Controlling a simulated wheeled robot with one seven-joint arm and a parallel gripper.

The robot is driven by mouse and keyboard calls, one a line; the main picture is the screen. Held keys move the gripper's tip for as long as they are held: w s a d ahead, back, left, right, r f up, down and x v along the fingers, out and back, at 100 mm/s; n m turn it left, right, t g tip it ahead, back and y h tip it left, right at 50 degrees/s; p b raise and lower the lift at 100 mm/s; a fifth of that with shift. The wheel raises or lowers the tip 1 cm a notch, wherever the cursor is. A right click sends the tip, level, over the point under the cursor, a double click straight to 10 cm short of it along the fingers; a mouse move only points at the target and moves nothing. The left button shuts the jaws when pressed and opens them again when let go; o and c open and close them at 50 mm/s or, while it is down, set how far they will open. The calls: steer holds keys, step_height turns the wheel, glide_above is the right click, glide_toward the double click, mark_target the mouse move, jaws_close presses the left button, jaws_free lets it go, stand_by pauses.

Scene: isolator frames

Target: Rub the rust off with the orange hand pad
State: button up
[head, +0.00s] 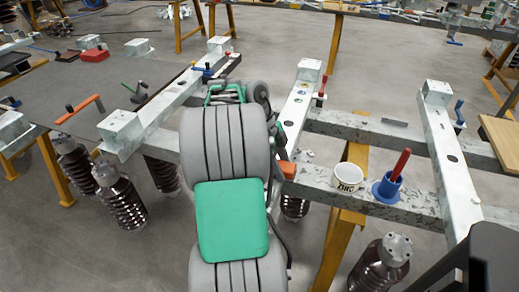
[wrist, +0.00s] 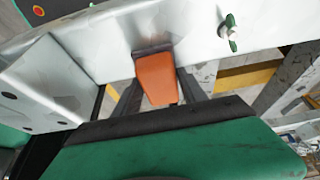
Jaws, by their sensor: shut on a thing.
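The orange hand pad (wrist: 157,80) is held between the two dark fingers of my gripper (wrist: 158,92) in the wrist view. Its dark far edge (wrist: 152,50) is at the grey galvanised beam (wrist: 90,62); I cannot tell whether it presses on it. In the head view a bit of the orange pad (head: 288,170) shows beside the middle beam (head: 294,112), right of my arm, which hides most of my gripper. I see no clear rust patch; the beam face behind the pad is hidden.
A white zinc tub (head: 348,178) and a blue pot (head: 387,189) with a red handle stand on the cross beam to the right. A red-handled tool (head: 321,90) stands at the middle beam. A green wing nut (wrist: 229,33) sticks out right of the pad. Brown insulators (head: 122,203) hang below.

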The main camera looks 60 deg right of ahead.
steer(key=shift+w+r+p, duration=0.15)
steer(key=shift+r+p, duration=2.7)
steer(key=shift+r, duration=1.2)
